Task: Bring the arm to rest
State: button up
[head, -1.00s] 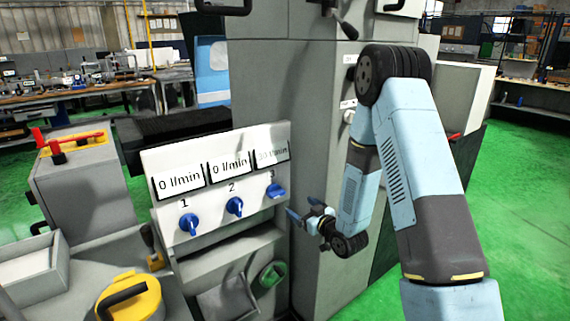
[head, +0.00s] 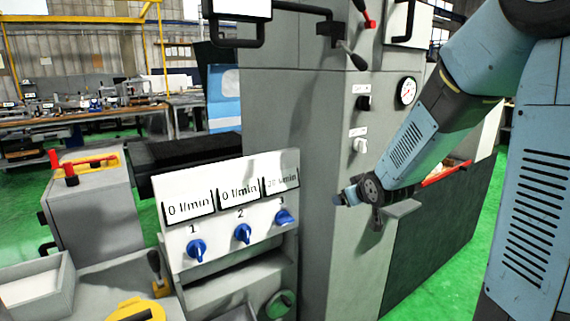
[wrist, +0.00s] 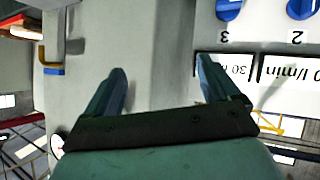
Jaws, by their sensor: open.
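My gripper (wrist: 162,82) is open and empty in the wrist view, its two fingers spread apart with grey machine surface behind the gap. In the head view my gripper (head: 341,199) is small and seen from the side, in front of the grey cabinet and right of the valve panel. My arm bends at the upper right of the head view and slopes down left to the gripper. The panel (head: 230,240) has three blue knobs. Knob 3 (head: 284,216) is turned sideways and its label reads about 30 l/min; knobs 1 (head: 197,250) and 2 (head: 243,233) point down under 0 l/min labels.
A yellow-lidded part (head: 136,310) is at the lower left. Green floor (head: 425,290) is free at the right.

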jog(key=s+d+r+m+g, duration=0.1)
jog(key=s+r+g, duration=0.1)
jog(key=s, duration=0.8)
jog(key=s+d+r+m+g+h, duration=0.1)
jog(key=s+r, duration=0.4)
jog(key=s, duration=0.5)
jog(key=s+d+r+m+g, duration=0.2)
jog(key=s+r, duration=0.2)
jog(key=s, duration=0.6)
jog(key=shift+s+d+m+g+h, duration=0.2)
jog(key=shift+s+m+g+h, duration=0.15)
jog(key=shift+m+g+h, duration=0.05)
jog(key=shift+c, duration=0.3)
